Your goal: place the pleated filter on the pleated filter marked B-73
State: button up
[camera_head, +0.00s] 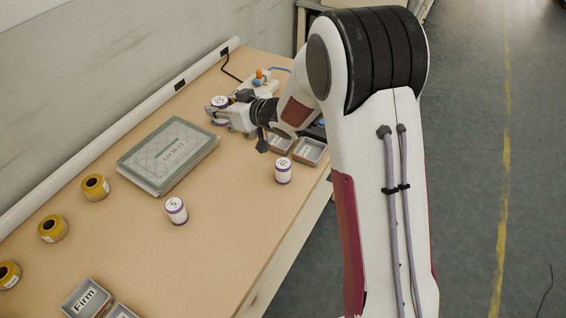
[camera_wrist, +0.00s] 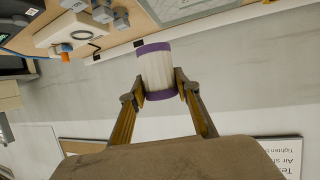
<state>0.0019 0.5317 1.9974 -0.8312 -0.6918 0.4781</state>
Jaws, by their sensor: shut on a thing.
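My gripper (camera_head: 217,112) is at the far end of the table, near the wall. It is shut on a pleated filter (camera_wrist: 156,72), white with purple end bands; its labelled top (camera_head: 220,102) shows in the head view. In the wrist view the filter sits between the two fingertips (camera_wrist: 158,92). One similar white and purple filter (camera_head: 177,211) stands on the table in front of the green-lidded case. Another (camera_head: 283,172) stands near the table's right edge. Their small labels cannot be read surely, so I cannot tell which is B-73.
A green-lidded case (camera_head: 168,154) lies mid-table. Several yellow rolls (camera_head: 95,187) stand along the left. Grey label trays (camera_head: 311,151) sit by the right edge, and a tray marked Firm (camera_head: 86,298) at the front. A device with an orange knob (camera_head: 261,78) is at the back.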

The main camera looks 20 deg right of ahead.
jog(key=s+d+r+m+h, duration=0.1)
jog(key=s+d, duration=0.2)
jog(key=d, duration=0.5)
jog(key=s+d+r+h, duration=0.1)
jog(key=s+d, duration=0.1)
jog(key=d, duration=0.6)
jog(key=s+a+f+n+y, duration=0.1)
jog(key=s+a+y, duration=0.1)
jog(key=s, duration=0.4)
jog(key=shift+s+f, duration=0.15)
jog(key=shift+f, duration=0.05)
jog(key=shift+f, duration=0.15)
send_over(284, 164)
jog(key=shift+f, duration=2.75)
jog(key=shift+f, duration=2.1)
